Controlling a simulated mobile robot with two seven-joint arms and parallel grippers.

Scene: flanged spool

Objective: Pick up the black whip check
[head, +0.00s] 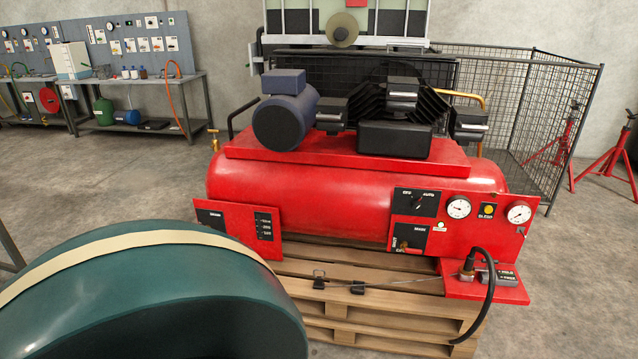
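A thin dark cable with small black end pieces, which looks like the black whip check (357,287), lies on the wooden pallet in front of the red compressor in the head view. One black piece (319,279) is at its left, and a thin grey line runs right toward the red outlet shelf. It is small, so I cannot tell exactly how its parts join. A thicker black hose (490,290) curves down from a brass fitting (467,267) on that shelf. Neither of my grippers is in view.
The red compressor (330,210) stands on the pallet (400,325). A large rounded teal form (160,310) with a cream band fills the lower left; I cannot tell what it is. A wire cage (530,120) stands behind. Bare floor (570,270) is clear at right.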

